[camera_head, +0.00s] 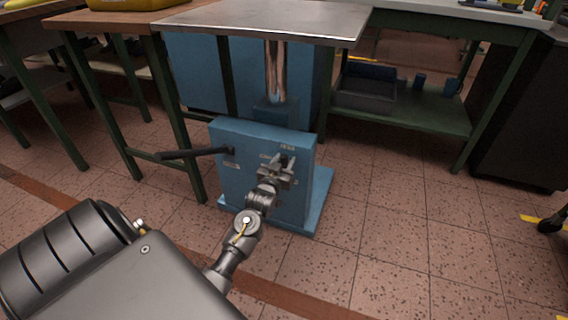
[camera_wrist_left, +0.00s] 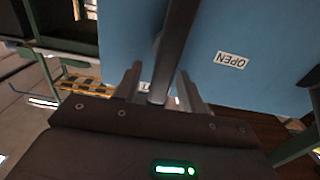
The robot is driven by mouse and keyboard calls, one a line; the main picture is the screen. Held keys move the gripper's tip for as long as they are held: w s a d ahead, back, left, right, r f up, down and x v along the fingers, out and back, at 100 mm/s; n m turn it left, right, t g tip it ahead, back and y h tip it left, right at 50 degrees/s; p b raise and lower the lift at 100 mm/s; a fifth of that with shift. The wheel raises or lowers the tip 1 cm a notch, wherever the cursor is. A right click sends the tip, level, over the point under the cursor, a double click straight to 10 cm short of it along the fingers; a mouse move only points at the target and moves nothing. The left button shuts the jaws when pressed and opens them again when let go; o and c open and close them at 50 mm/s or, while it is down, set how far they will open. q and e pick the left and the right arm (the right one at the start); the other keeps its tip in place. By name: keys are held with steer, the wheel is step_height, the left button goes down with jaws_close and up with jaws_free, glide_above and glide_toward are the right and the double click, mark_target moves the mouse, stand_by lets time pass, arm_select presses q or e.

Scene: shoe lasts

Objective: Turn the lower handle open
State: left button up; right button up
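A blue machine box (camera_head: 240,185) stands on the floor in the head view. A long black handle (camera_head: 190,154) sticks out to the left from a pivot on its front. My left gripper (camera_head: 279,164) is at the right part of the front and hides what lies behind it. In the left wrist view, a dark handle bar (camera_wrist_left: 175,40) runs down between the two fingers of my left gripper (camera_wrist_left: 162,82). The fingers stand apart on either side of the bar, with narrow gaps. My right gripper is not in view.
A metal-topped table (camera_head: 265,22) overhangs the machine. Green-legged benches stand on both sides, the right one (camera_head: 425,115) holding a dark crate (camera_head: 365,90) and blue cups.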

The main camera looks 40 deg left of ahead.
arm_select(q)
jaws_close()
